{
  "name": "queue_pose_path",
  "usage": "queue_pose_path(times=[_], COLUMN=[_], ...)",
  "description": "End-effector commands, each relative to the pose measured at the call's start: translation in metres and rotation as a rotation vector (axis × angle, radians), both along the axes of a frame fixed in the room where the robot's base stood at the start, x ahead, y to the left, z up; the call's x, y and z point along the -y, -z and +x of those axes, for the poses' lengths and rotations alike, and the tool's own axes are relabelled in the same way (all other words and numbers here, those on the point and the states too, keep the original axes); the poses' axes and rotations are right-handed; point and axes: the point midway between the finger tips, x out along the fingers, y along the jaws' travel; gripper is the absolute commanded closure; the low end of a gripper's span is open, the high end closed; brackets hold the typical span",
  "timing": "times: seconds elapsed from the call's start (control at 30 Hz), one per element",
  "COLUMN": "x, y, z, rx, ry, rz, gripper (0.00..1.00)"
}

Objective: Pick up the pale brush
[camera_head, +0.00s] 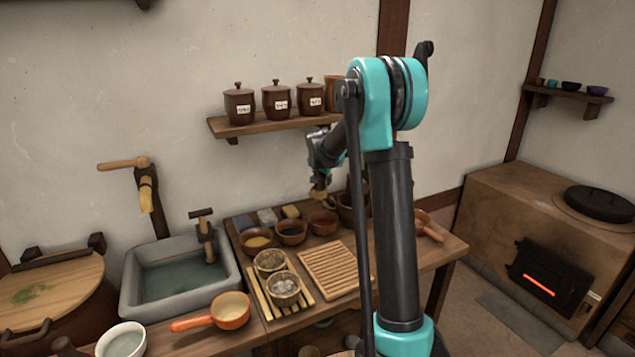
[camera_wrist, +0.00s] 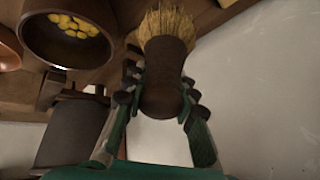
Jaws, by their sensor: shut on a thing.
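The pale brush has straw-coloured bristles and a dark handle. In the wrist view the brush (camera_wrist: 168,28) is between the fingers of my gripper (camera_wrist: 161,92), which are shut on its handle. The bristles point away from my palm. In the head view my gripper (camera_head: 320,178) is above the back of the wooden table, below the wall shelf. A small yellowish tip under it looks like the bristles, but it is too small to tell clearly. My arm hides part of the table there.
Several small bowls (camera_head: 291,232) stand on the table near my gripper. A bowl of yellow pieces (camera_wrist: 68,42) is close to the brush in the wrist view. A slatted wooden board (camera_head: 335,270) lies in front. Jars (camera_head: 276,100) stand on the shelf; a stone sink (camera_head: 180,280) is left.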

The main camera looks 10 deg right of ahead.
Motion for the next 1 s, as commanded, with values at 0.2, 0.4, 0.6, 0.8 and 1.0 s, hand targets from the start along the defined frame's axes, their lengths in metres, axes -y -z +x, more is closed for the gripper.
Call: queue_pose_path(times=[0.2,0.4,0.6,0.8,1.0], x=[0.019,0.035,0.044,0.05,0.052], y=[0.0,0.0,-0.009,-0.017,-0.019], z=[-0.059,-0.108,-0.135,-0.154,-0.161], rx=[0.0,0.0,-0.131,-0.244,-0.285], ry=[0.002,0.002,0.0,0.0,0.001], rz=[0.001,0.001,-0.042,-0.079,-0.092], gripper=[1.0,1.0,1.0,1.0,1.0])
